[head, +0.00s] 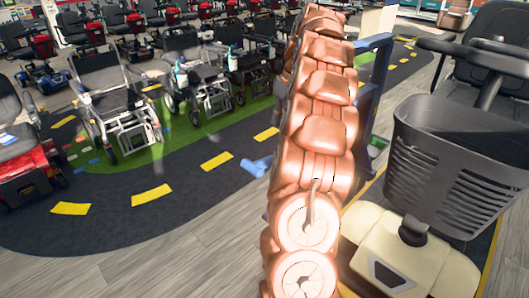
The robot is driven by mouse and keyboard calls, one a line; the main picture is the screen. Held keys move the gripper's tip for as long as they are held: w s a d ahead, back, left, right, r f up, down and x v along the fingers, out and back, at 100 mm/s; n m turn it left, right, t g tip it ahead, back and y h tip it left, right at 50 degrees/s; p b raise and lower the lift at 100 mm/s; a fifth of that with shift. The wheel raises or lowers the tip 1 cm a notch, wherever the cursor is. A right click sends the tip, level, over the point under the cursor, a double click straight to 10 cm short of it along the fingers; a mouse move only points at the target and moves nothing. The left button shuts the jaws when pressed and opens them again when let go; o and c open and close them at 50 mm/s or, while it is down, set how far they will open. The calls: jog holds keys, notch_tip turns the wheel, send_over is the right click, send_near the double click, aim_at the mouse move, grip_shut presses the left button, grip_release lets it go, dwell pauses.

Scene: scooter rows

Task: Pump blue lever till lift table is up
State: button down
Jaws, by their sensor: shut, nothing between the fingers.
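A blue frame (378,75) of upright and top bar stands behind the copper-coloured segmented arm in the middle of the head view. It appears to belong to the lift table, whose dark, yellow-edged platform (488,262) shows at the lower right. A short blue piece (256,166), perhaps the end of the blue lever, sticks out low to the left of the arm. The rest of it is hidden behind the arm. My gripper cannot be made out in this view. The table's height cannot be judged.
A cream scooter with a dark basket (450,170) stands on the platform at the right. Wheelchairs (112,100) and a red scooter (25,165) line the left and back. Dark track (185,195) with yellow dashes and wood floor are clear at the lower left.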

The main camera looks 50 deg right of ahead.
aim_at(262, 160)
jog(key=shift+a+f, duration=0.1)
jog(key=shift+f, duration=0.05)
jog(key=shift+p+x, duration=2.1)
jog(key=shift+x, duration=4.8)
jog(key=shift+w, duration=0.1)
